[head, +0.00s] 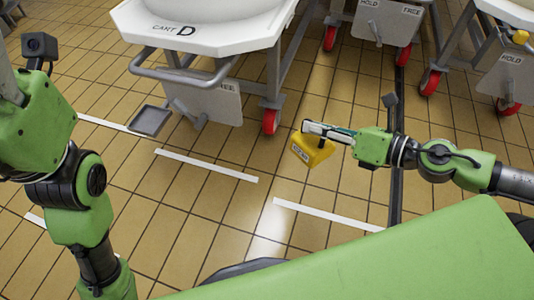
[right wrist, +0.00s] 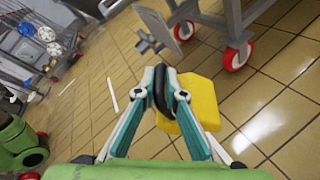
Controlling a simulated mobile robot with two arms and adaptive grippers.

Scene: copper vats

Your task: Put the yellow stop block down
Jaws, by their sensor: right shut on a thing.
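The yellow stop block (head: 315,152) hangs from my right gripper (head: 326,132) in the middle of the head view. It is wedge-like, with a label on one face. In the right wrist view, the fingers of my right gripper (right wrist: 164,92) are closed on a black handle at the side of the yellow block (right wrist: 203,98). The block appears to be above the tiled floor; the exact height is hard to tell. My left arm stands at the left of the head view, but its fingers are outside the frame.
Cart D (head: 205,30) stands behind, with a red wheel (head: 270,121) close to the block. White floor lines (head: 206,165) cross the tiles. More carts stand at the back right. Open floor lies in front of cart D.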

